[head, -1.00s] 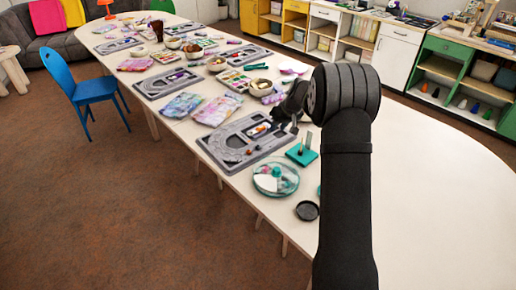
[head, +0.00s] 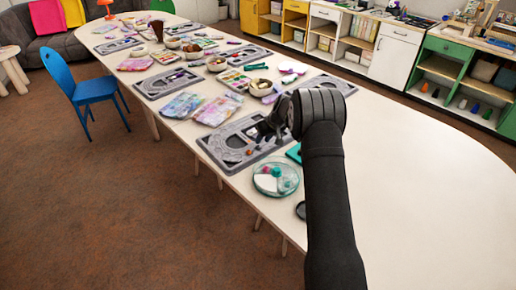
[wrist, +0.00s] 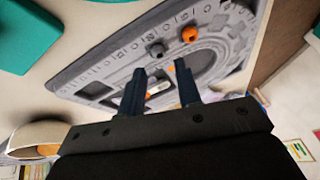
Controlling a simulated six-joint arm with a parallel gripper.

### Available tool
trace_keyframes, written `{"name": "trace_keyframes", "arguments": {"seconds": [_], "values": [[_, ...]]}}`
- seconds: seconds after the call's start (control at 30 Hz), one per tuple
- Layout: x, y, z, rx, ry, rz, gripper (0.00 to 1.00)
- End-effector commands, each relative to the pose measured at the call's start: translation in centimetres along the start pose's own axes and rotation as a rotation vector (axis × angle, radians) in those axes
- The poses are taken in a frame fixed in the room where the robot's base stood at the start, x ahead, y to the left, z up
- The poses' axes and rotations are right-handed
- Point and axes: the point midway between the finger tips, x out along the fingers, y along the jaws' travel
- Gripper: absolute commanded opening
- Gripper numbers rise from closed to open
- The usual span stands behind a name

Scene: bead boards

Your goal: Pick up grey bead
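The grey bead board (head: 212,148) lies on the near part of the long table and fills much of the wrist view (wrist: 95,75). A dark grey bead (wrist: 156,50) sits on it, beside an orange bead (wrist: 189,34). The orange bead also shows in the head view (head: 250,152); I cannot make out the grey one there. My gripper (wrist: 161,68) is open, its two dark fingers apart over the board. The grey bead appears just beyond the fingertips, not between them. A small whitish piece (wrist: 160,88) shows between the fingers, with some orange partly hidden by the left finger.
A round clear dish with coloured parts (head: 276,180) stands in front of the board. A teal block (head: 294,153) and a dark lid (head: 301,210) are partly hidden by my arm. Patterned packets (head: 218,110) lie behind the board. The table's right side is bare.

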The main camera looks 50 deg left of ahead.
Motion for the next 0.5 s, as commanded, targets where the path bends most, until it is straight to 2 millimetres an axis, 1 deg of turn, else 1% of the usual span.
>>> {"name": "trace_keyframes", "arguments": {"seconds": [0.07, 0.3, 0.4, 0.5], "values": [[0.6, 0.0, 0.0, 0.0, -0.001, 0.0, 0.31], [4.0, 0.2, 0.1, -0.001, -0.001, -0.001, 0.31], [4.9, 0.2, 0.0, -0.001, 0.0, 0.0, 0.31], [5.2, 0.2, 0.0, 0.0, 0.001, 0.0, 0.31]]}}
